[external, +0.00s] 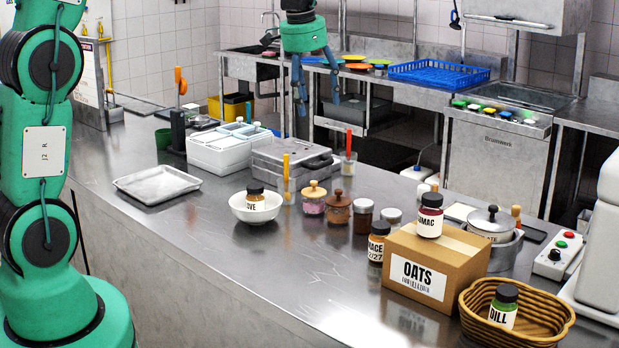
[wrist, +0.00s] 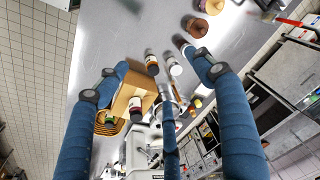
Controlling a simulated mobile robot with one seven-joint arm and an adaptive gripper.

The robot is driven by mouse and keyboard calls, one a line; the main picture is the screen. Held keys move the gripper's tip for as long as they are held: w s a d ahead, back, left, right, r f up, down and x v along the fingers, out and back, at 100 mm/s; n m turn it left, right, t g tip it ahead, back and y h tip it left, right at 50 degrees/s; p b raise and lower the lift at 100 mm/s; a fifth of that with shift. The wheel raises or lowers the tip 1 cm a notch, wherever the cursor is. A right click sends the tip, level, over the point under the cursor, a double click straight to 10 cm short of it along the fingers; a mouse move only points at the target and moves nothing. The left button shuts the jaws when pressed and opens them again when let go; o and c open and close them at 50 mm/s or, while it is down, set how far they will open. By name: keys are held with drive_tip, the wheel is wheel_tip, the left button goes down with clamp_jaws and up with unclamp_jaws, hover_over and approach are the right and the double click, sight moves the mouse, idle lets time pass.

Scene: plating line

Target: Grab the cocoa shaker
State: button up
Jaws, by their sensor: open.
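No label reading cocoa is legible. A dark brown jar with a pale lid (external: 363,217) looks most like the cocoa shaker; it stands upright on the steel counter between a brown wooden lidded pot (external: 338,208) and a small pale-lidded jar (external: 391,216). In the wrist view, what seems to be the same dark jar (wrist: 181,41) is near the right fingertip, which partly covers it. My gripper (external: 316,92) hangs high at the back in the external view, fingers spread, open and empty. It is well apart from the jars.
The OATS box (external: 463,262) carries a SUMAC jar (external: 430,215). A jar ending in "AGE" (external: 378,242) stands beside it. A wicker basket (external: 552,300) holds a DILL jar (external: 503,306). A white bowl (external: 240,212) holds another jar. The counter's front middle is clear.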

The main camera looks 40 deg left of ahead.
drive_tip(key=w+f+m+g+p, duration=0.1)
drive_tip(key=w+f+p, duration=0.1)
drive_tip(key=w+f, duration=0.9)
drive_tip(key=m+g+p, duration=0.1)
drive_tip(key=m+p, duration=0.1)
hover_over(363, 203)
wheel_tip(363, 203, down, 13)
drive_tip(key=shift+r, duration=0.1)
drive_tip(key=shift+f+p, duration=0.3)
drive_tip(key=shift+f, duration=4)
drive_tip(key=shift+f, duration=0.2)
drive_tip(key=shift+w+f+p, duration=0.1)
drive_tip(key=shift+f+p, duration=0.2)
drive_tip(key=shift+f, duration=2.15)
